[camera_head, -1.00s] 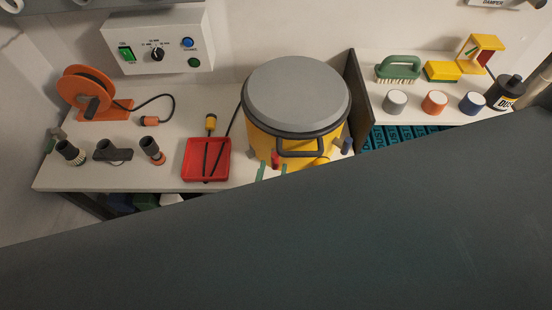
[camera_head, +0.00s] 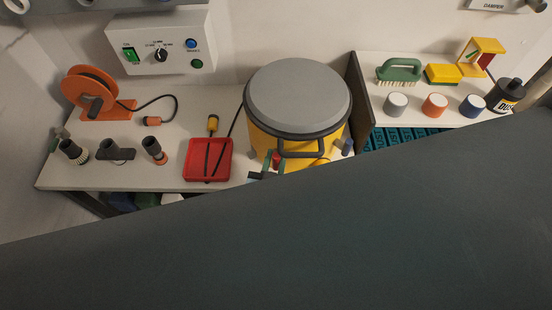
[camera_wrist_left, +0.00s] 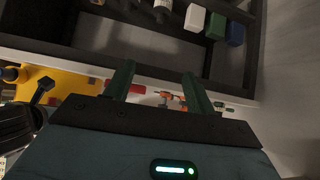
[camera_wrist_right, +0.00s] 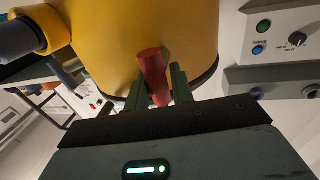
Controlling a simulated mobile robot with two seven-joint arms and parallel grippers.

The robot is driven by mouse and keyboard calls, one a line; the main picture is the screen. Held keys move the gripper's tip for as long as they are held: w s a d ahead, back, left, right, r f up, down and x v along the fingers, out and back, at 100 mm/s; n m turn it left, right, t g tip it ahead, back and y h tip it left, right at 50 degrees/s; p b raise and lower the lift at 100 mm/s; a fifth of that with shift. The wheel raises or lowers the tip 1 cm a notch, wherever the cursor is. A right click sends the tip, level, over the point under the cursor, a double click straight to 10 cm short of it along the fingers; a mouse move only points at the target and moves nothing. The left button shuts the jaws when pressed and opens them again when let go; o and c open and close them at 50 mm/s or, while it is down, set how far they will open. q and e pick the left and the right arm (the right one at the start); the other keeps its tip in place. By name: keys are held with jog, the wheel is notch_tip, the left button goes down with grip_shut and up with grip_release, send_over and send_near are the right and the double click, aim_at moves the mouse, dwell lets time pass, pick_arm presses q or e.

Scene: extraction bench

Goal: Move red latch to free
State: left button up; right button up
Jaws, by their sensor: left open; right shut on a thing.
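The red latch (camera_head: 276,160) is on the front of the yellow drum (camera_head: 258,142), below its grey lid (camera_head: 298,93). My right gripper (camera_head: 270,167) is at the latch. In the right wrist view the red latch (camera_wrist_right: 152,72) stands between the green fingers of my right gripper (camera_wrist_right: 158,88), which is shut on it. The fingers hide part of the latch. My left gripper (camera_wrist_left: 157,85) is open and empty in the left wrist view; it does not show in the head view.
A red tray (camera_head: 207,160) lies left of the drum, near an orange reel (camera_head: 88,90) and several dark nozzles. A dark divider (camera_head: 357,90) stands right of the drum. A large dark surface covers the lower head view.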

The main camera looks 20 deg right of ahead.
pick_arm(q)
jog(key=shift+s+f, duration=0.1)
pick_arm(e)
jog(key=shift+d+f, duration=0.15)
